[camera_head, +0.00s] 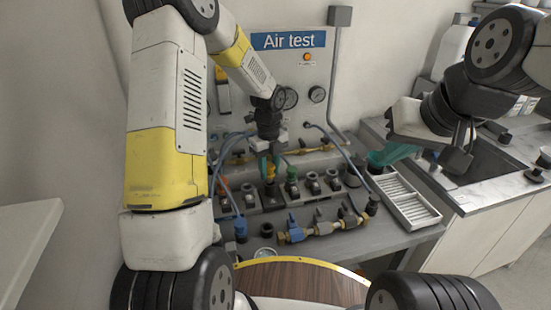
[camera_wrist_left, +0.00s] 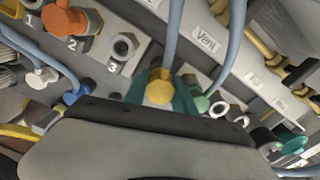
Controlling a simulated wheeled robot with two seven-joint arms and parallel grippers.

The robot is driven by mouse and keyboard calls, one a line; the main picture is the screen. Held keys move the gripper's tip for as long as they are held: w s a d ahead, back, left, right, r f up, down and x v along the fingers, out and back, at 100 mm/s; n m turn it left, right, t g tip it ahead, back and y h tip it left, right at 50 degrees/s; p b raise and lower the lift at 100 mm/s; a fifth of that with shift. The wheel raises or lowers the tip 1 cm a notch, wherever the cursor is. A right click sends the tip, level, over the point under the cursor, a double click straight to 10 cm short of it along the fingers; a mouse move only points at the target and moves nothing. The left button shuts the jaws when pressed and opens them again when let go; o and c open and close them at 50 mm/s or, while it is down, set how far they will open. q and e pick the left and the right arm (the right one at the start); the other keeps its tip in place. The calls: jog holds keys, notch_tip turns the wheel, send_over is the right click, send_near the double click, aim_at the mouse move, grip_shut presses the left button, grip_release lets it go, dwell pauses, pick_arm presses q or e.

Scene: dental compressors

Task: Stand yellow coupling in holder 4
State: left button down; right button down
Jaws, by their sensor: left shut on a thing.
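The yellow coupling (camera_head: 270,173) is between the teal fingertips of my left gripper (camera_head: 269,166), over the row of holders at the panel's foot. In the left wrist view the yellow coupling (camera_wrist_left: 159,88) shows its round end, with a teal fingertip (camera_wrist_left: 185,98) beside it. It is in line with the spots marked 2 and 3, just past 3. The label 4 is hidden, and I cannot tell whether the coupling touches its holder. My right gripper (camera_head: 425,158) is over the right-hand counter, its fingers apart, with nothing visible between them.
A green coupling (camera_head: 292,188) stands close to the right of the yellow one. An orange fitting (camera_wrist_left: 72,20) and blue hoses (camera_wrist_left: 232,45) are near my left gripper. A white slotted tray (camera_head: 408,200) is at the right.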

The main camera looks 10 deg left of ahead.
pick_arm(q)
jog(key=shift+f, duration=0.2)
jog(key=shift+f, duration=1.05)
jog(key=shift+r, duration=0.1)
jog(key=shift+r, duration=0.6)
jog(key=shift+f, duration=0.25)
jog(key=shift+f, duration=0.45)
jog(key=c, duration=0.9)
grip_release()
jog(key=shift+c, duration=0.2)
